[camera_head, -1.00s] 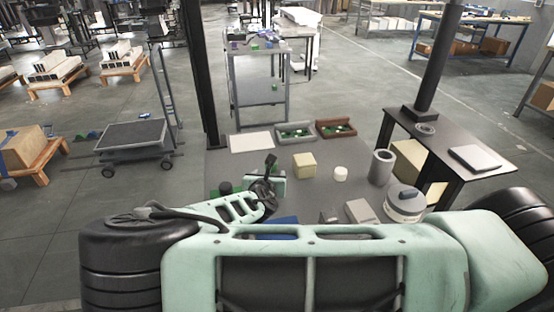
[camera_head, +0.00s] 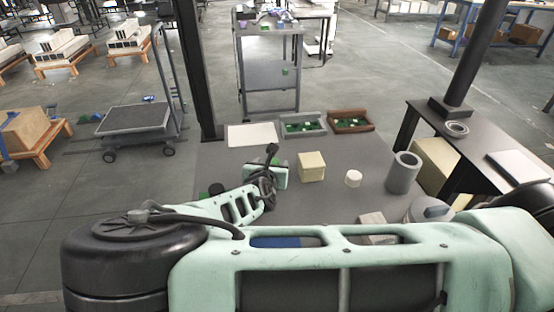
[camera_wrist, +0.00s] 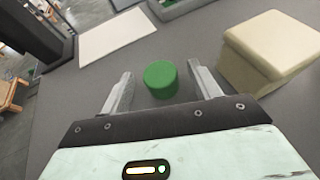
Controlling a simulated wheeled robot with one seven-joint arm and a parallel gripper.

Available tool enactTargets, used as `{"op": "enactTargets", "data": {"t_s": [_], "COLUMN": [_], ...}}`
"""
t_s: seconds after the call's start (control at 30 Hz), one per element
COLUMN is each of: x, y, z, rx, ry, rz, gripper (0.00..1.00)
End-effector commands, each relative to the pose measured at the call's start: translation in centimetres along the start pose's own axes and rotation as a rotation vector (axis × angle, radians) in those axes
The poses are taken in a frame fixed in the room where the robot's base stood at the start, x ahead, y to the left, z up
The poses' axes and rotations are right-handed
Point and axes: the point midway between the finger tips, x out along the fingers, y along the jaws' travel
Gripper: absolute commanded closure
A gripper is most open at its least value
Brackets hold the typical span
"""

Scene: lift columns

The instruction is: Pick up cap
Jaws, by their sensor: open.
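A short green cylinder, which looks like the cap (camera_wrist: 161,79), stands upright on the grey tabletop in the wrist view. My gripper (camera_wrist: 159,74) is open, with one finger to the left and one to the right of it. Gaps show between the green cylinder and both fingers. In the head view my gripper (camera_head: 279,174) is low over the table, left of the cream block (camera_head: 312,166), and largely hides the green cylinder. The cream block also shows in the wrist view (camera_wrist: 262,55), right of the right finger.
A white sheet (camera_head: 252,135) and two trays, one grey (camera_head: 303,117) and one brown (camera_head: 352,115), lie at the table's back. A white cylinder (camera_head: 353,178) and a grey hollow cylinder (camera_head: 403,173) stand right of the block. A dark post (camera_head: 196,70) rises at back left.

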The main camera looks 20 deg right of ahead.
Motion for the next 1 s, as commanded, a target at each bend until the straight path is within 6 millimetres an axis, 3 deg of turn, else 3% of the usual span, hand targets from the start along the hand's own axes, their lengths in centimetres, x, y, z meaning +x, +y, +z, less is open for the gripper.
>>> {"op": "enactTargets", "data": {"t_s": [0.23,0.27,0.4,0.43,0.77,1.0], "x": [-0.1,-0.1,0.0,0.0,-0.2,-1.7], "y": [0.1,0.1,0.0,0.0,0.1,0.1], "z": [0.0,0.0,0.0,0.0,0.4,4.0], "rx": [0.0,0.0,0.0,0.0,0.0,0.003], "ry": [0.0,0.0,0.0,0.0,-0.001,-0.002], "rz": [0.0,0.0,0.0,0.0,0.001,0.003], "gripper": [0.38,0.43,0.82,0.85,0.85,0.85]}}
